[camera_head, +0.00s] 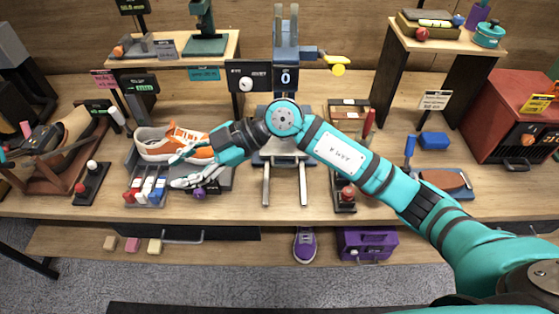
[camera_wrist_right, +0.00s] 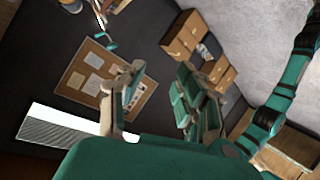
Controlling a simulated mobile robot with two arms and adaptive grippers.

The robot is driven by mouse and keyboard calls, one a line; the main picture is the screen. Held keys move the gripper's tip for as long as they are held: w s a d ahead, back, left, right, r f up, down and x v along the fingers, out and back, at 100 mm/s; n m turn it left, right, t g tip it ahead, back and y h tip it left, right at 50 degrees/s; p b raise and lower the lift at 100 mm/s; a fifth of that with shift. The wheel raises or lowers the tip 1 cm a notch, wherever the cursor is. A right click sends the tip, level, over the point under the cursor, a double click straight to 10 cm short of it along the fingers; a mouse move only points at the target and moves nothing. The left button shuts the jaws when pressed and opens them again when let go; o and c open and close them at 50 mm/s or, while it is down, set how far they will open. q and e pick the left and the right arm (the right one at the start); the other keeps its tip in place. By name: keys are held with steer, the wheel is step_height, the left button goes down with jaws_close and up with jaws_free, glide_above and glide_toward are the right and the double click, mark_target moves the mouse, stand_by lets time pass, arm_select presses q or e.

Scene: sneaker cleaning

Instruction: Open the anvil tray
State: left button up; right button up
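A blue-grey machine (camera_head: 287,55) with a display reading 0 stands at the back middle of the bench. Two pale rails (camera_head: 267,186) stick out from its base toward me. I cannot tell for sure which part is the anvil tray; my right arm crosses in front of the machine's base and hides some of it. My right gripper (camera_head: 185,160) is at the left of the rails, over or beside the orange and white sneaker (camera_head: 167,142). Its fingers are apart with nothing between them in the right wrist view (camera_wrist_right: 160,85).
A green press (camera_head: 206,35) stands on the left shelf. A red box (camera_head: 508,115) is at the right. A purple shoe (camera_head: 305,245) and purple case (camera_head: 367,244) sit on the lower shelf.

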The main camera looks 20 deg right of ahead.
steer(key=w+d+f+m+h, duration=0.1)
steer(key=w+d+f+h, duration=0.2)
steer(key=d+h, duration=0.15)
steer(key=m+t+h, duration=0.2)
steer(key=m+h, duration=0.4)
steer(key=h, duration=0.3)
glide_toward(281, 166)
steer(key=f+p, duration=0.1)
steer(key=f, duration=0.1)
steer(key=w+f+p, duration=0.1)
steer(key=f, duration=0.2)
steer(key=f+p, duration=0.2)
steer(key=f, duration=0.1)
steer(key=shift+w+d, duration=0.15)
steer(key=shift+w, duration=0.2)
jaws_close()
